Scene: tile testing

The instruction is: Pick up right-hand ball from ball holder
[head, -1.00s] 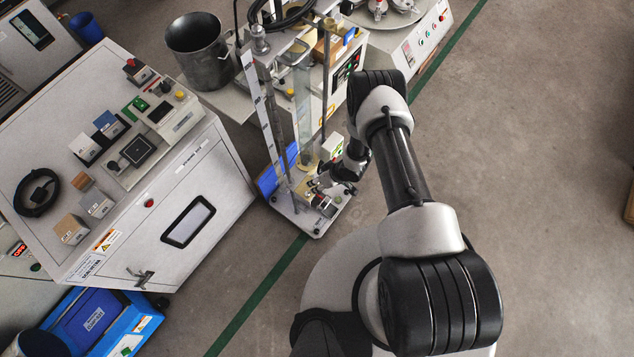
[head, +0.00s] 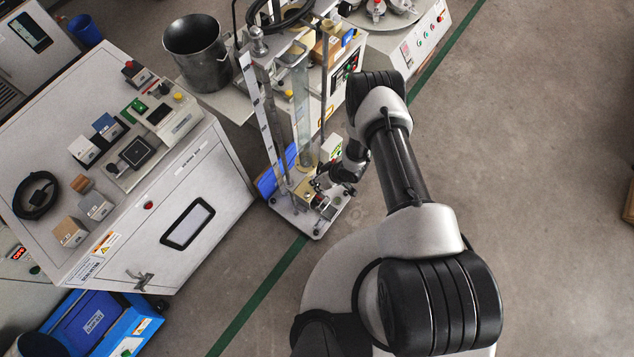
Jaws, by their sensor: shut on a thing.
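My gripper (head: 322,183) is small in the head view, at the end of my arm, low over the base plate (head: 311,229) of the tall drop tester. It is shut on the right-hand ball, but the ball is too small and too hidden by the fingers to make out. The ball holder (head: 323,205) seems to be the small dark and metal fitting on the plate, just below the gripper in the picture. I cannot tell whether the ball is clear of the holder.
The tester's clear tube (head: 301,105) and upright rods stand close left of my gripper. A small white control box (head: 332,148) is just above it. A white cabinet (head: 205,205) with several small boxes on top stands at left.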

